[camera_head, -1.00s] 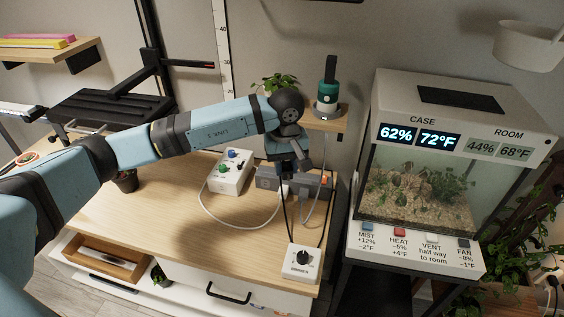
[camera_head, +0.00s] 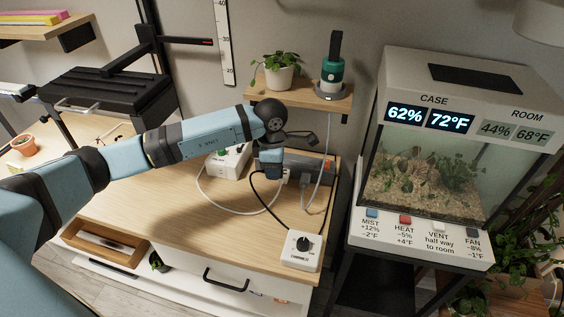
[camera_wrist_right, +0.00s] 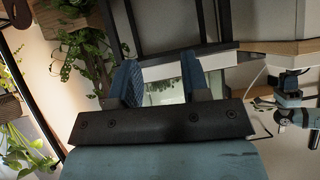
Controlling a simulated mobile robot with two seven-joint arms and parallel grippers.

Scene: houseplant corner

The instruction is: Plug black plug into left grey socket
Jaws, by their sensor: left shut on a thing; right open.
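My left gripper (camera_head: 270,172) points down over the back of the wooden cabinet top, at the grey power strip (camera_head: 313,166). It is shut on the black plug, which is mostly hidden by the fingers. The plug's black cord (camera_head: 254,193) curves from the gripper down to the white dial box (camera_head: 302,247). The strip's left part, with the left socket, is hidden behind my gripper, so I cannot tell whether the plug is in it or above it. My right gripper (camera_wrist_right: 160,82) is open and empty in the right wrist view.
A white box with coloured knobs (camera_head: 229,160) stands behind my left arm. A white cord loops over the cabinet top (camera_head: 190,210). A shelf (camera_head: 300,99) with a potted plant (camera_head: 282,71) and a green device (camera_head: 332,72) hangs above. The terrarium (camera_head: 425,190) stands right.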

